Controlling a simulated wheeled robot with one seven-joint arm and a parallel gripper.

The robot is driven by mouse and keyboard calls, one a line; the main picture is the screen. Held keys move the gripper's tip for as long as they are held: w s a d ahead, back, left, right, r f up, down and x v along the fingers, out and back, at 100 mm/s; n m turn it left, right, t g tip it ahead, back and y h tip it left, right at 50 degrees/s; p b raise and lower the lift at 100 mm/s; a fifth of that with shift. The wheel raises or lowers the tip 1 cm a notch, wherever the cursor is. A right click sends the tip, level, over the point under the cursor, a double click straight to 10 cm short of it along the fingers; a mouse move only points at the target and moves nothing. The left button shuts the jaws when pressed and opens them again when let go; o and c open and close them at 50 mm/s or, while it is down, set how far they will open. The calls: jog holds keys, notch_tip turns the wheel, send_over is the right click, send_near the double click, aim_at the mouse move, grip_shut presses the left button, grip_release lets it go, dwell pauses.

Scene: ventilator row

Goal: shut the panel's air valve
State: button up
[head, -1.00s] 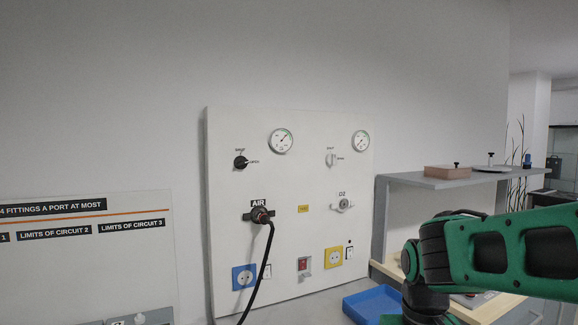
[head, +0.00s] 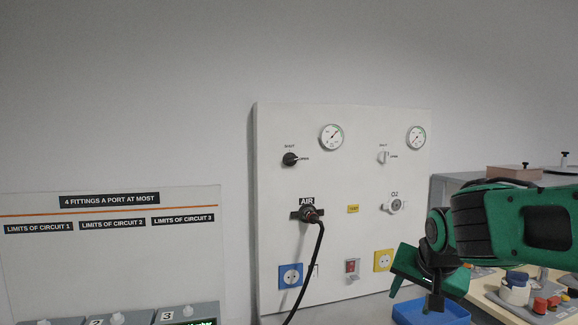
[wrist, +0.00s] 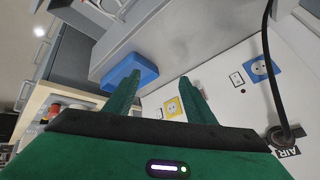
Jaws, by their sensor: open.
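The white wall panel (head: 340,235) carries a black valve knob (head: 290,159) at its upper left, with its handle pointing sideways to the right. A pressure gauge (head: 331,137) sits to the right of that knob. Below it is the AIR port (head: 307,214) with a dark hose (head: 312,270) plugged in and hanging down. A pale valve knob (head: 383,157) is at the upper right, above the O2 port (head: 394,204). My gripper (wrist: 155,95) is open and empty in the wrist view, apart from the panel. In the head view it is low, right of the panel's lower part.
A blue tray (head: 430,314) lies below my gripper; it also shows in the wrist view (wrist: 128,72). Blue (head: 290,276) and yellow (head: 383,260) sockets are low on the panel. A sign board (head: 110,255) stands left. A bench with red buttons (head: 540,304) is at right.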

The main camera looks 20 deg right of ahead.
jog(key=w+a+r+m+t, duration=0.2)
jog(key=w+a+r+t, duration=0.35)
jog(key=w+r, duration=0.55)
jog(key=m+t+y, duration=0.3)
jog(key=t, duration=0.3)
send_near(293, 161)
jog(key=w, duration=0.8)
jog(key=shift+w+a, duration=0.1)
jog(key=shift+w, duration=0.25)
